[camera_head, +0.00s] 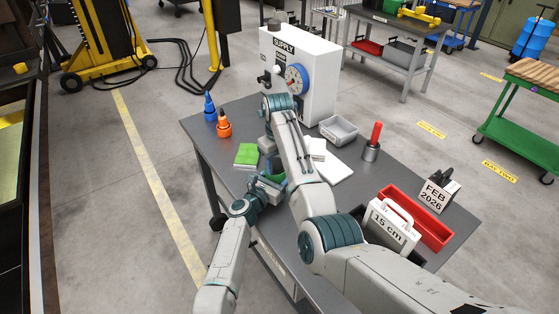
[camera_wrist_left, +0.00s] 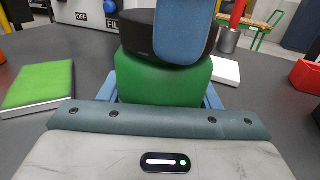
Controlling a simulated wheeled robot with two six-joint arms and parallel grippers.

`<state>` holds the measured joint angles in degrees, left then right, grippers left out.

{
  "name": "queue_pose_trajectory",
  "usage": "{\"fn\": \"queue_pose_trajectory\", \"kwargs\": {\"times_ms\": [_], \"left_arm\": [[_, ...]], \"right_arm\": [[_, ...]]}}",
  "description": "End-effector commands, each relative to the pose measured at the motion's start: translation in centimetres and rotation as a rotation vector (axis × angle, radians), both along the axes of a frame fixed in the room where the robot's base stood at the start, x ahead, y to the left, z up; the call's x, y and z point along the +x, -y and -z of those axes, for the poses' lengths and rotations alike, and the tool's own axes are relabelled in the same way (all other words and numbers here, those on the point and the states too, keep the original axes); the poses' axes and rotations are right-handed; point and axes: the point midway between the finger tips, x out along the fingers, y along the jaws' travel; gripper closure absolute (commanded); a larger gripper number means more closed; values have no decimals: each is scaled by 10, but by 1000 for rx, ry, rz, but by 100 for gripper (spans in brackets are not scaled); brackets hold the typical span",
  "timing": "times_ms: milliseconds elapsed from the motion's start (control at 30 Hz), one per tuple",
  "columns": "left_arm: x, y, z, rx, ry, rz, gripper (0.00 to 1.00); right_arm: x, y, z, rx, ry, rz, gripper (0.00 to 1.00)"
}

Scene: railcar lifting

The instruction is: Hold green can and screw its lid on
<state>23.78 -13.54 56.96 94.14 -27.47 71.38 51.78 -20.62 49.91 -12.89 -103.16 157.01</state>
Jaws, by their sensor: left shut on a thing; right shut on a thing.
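The green can (camera_wrist_left: 155,82) stands upright close in front of my left wrist camera, between the fingers of my left gripper (camera_head: 269,186). The left gripper is shut on it low down, near the front edge of the grey table. A dark lid (camera_wrist_left: 139,31) sits at the top of the can. A blue finger of my right gripper (camera_wrist_left: 184,30) covers part of the lid. In the head view my right gripper (camera_head: 271,163) reaches down from above, shut on the lid. The arms hide much of the can there, and I cannot tell how tight the lid sits.
A green-topped pad (camera_head: 246,154), an orange bottle (camera_head: 224,125) and a blue bottle (camera_head: 210,107) are left of the grippers. The white supply box (camera_head: 313,72) stands behind. A grey bin (camera_head: 338,130), metal cup (camera_head: 370,152) and red tray (camera_head: 430,225) are to the right.

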Motion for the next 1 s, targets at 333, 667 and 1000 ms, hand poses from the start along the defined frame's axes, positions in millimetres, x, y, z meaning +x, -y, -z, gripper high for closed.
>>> {"fn": "queue_pose_trajectory", "kwargs": {"times_ms": [333, 667, 1000], "left_arm": [[-1, 0, 1, 1, -2, 1, 100], [-1, 0, 1, 1, -2, 1, 100], [-1, 0, 1, 0, -2, 0, 100]], "right_arm": [[-1, -3, -1, 1, 3, 256, 72], [-1, -3, -1, 1, 3, 254, 30], [-1, -3, -3, 0, 2, 253, 29]]}}
